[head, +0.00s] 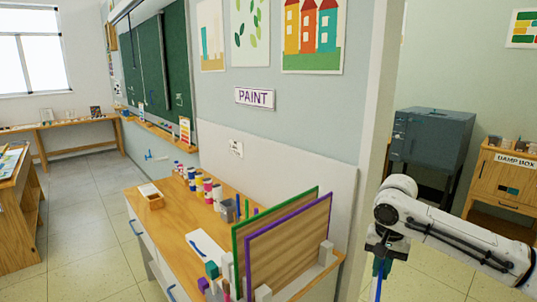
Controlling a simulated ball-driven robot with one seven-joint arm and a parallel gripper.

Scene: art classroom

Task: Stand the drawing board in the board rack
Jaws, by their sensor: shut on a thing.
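My gripper (382,258) is at the right, past the wall's end, shut on a narrow blue upright thing (379,287). It looks like a drawing board seen edge-on; its face is hidden and its lower end runs out of the picture. The board rack shows as pale upright blocks (326,253) on the right end of the wooden-topped cabinet. Two boards stand upright there, side by side: one with a green edge (236,250) and, in front, one with a purple edge (290,246). My gripper is right of the rack, apart from it.
Paint bottles (208,190) and cups stand along the back of the cabinet top (170,215). Small coloured blocks (212,270) and brushes are near its front. The wall edge (375,120) stands close behind my gripper. Open floor (85,220) lies at left.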

